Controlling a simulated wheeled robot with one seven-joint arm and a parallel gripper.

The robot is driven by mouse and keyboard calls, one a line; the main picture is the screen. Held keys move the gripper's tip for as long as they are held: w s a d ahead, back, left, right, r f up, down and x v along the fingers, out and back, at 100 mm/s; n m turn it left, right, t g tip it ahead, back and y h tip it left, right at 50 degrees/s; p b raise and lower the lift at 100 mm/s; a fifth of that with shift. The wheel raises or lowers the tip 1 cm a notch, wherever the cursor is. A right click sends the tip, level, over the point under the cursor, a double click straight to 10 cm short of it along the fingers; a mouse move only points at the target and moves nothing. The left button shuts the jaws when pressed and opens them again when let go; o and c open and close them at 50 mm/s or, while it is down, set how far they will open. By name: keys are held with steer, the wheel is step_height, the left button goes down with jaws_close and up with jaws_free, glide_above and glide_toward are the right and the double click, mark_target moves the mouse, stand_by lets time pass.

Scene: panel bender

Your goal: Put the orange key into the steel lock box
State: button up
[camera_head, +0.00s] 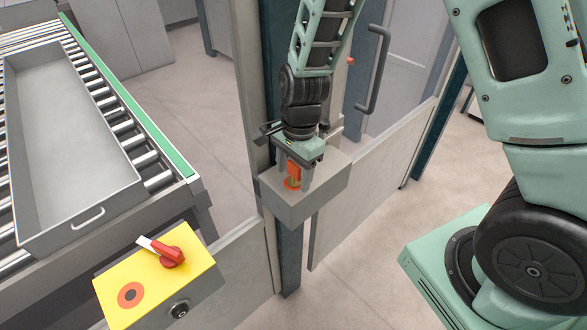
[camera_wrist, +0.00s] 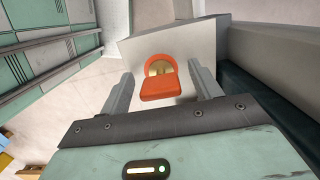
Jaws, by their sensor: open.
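The orange key (camera_head: 294,170) stands at the orange-ringed brass lock on top of the grey steel lock box (camera_head: 322,196). In the wrist view the key (camera_wrist: 160,88) sits in front of the brass disc, its lower end apparently at the lock; how deep it sits is hidden. My gripper (camera_head: 296,180) points down over the box. Its fingers are open on either side of the key, with a gap on each side in the wrist view (camera_wrist: 160,75). The box (camera_wrist: 215,45) also shows there.
A yellow control box (camera_head: 203,257) with a red rotary switch and an orange-ringed dark spot stands at the lower left. A grey tray (camera_head: 75,150) lies on a roller conveyor at left. A door with a dark handle (camera_head: 376,70) stands behind my arm. Fence panels flank the lock box.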

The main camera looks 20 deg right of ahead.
steer(key=shift+r, duration=0.1)
step_height(320, 180, up, 17)
steer(key=d+b, duration=0.2)
steer(key=shift+w+b, duration=0.35)
steer(key=shift+b, duration=0.05)
stand_by(0.3)
